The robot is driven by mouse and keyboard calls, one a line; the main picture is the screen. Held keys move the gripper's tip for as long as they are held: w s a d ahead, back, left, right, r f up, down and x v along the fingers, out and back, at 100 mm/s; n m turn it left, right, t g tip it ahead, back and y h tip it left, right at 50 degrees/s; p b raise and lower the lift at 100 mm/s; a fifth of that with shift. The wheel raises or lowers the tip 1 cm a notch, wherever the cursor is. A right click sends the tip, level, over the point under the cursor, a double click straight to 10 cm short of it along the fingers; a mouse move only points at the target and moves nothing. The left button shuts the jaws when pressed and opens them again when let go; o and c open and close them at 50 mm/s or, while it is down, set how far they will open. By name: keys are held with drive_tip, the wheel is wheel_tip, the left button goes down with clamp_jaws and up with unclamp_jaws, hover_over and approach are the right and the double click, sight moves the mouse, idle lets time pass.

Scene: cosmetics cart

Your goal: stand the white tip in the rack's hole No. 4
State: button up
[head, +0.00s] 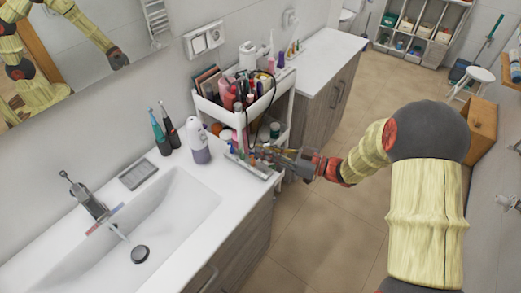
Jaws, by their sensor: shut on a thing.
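A low grey rack (246,168) lies at the front right corner of the white washbasin counter. Small upright things stand along it; its holes and their numbers are too small to read. My gripper (262,154) reaches in from the right, just over the rack's right part, with its fingers pointing left. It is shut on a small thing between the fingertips. I cannot make out that thing's shape or whether it is the white tip. I cannot pick out the white tip elsewhere.
A white and lilac bottle (198,142) stands left of the rack. Two electric toothbrushes (160,132) and a grey soap tray (138,173) are farther left, beside the sink (160,225). A crowded cosmetics cart (285,95) stands close behind my gripper.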

sight(264, 166)
idle(0.4)
drive_tip(key=shift+f+b, duration=1.35)
drive_tip(key=shift+f, duration=1.6)
drive_tip(key=shift+c, duration=0.2)
drive_tip(key=shift+f, duration=1.25)
drive_tip(key=o, duration=0.8)
drive_tip(key=v, duration=1.2)
idle(0.5)
